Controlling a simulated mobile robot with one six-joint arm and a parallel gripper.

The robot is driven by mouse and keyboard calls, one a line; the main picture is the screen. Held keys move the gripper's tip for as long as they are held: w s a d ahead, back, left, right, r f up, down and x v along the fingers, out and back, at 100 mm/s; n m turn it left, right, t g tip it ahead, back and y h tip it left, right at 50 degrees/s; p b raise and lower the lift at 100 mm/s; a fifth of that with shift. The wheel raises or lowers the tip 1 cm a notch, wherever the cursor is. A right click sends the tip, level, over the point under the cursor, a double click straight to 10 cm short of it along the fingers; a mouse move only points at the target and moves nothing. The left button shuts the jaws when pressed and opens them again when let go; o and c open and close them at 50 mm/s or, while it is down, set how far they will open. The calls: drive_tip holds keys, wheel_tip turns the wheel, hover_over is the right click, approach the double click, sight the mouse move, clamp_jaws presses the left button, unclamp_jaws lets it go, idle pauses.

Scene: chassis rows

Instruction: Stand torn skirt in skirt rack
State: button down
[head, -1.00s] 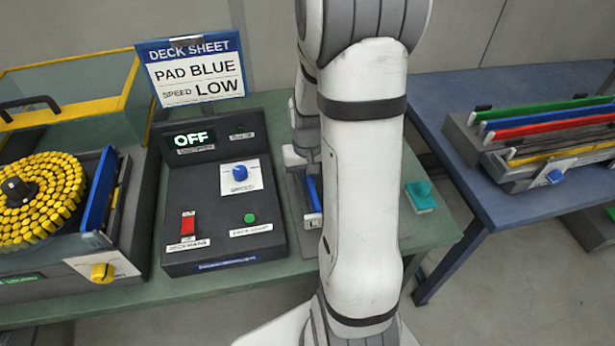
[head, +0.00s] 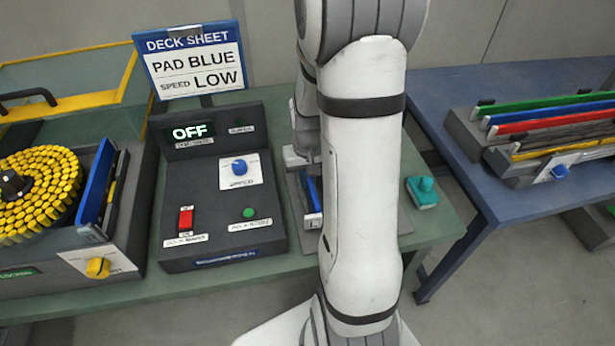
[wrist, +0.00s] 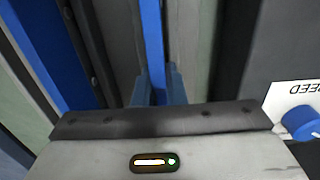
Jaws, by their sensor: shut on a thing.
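My gripper (wrist: 158,78) is shut on a blue strip, the skirt (wrist: 152,35), in the wrist view. The strip stands on edge between the blue fingers, and its lower part is hidden. No tear shows on the visible part. In the head view my arm hides most of the gripper. A blue strip (head: 312,188) shows beside my arm, over a low grey fixture (head: 294,195) right of the control box; this looks like the skirt rack. Whether the held strip rests in a slot, I cannot tell. Another blue strip (wrist: 38,50) lies to the left in the wrist view.
The control box (head: 215,225) reads OFF and stands close beside the fixture. A feeder with yellow pieces (head: 40,190) and a blue skirt (head: 97,185) is at left. A teal object (head: 422,193) sits to the right. A blue table (head: 440,90) holds several coloured strips.

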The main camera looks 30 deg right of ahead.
drive_tip(key=c, duration=1.4)
unclamp_jaws()
wheel_tip(320, 180, up, 8)
drive_tip(key=shift+f, duration=0.1)
drive_tip(key=s+a+r+n+t, duration=0.2)
drive_tip(key=s+a+r+n, duration=0.1)
drive_tip(key=s+a+r, duration=0.6)
drive_tip(key=s+a, duration=0.3)
drive_tip(key=shift+r+t, duration=0.25)
drive_tip(key=shift+t, duration=0.05)
drive_tip(key=shift+s, duration=0.1)
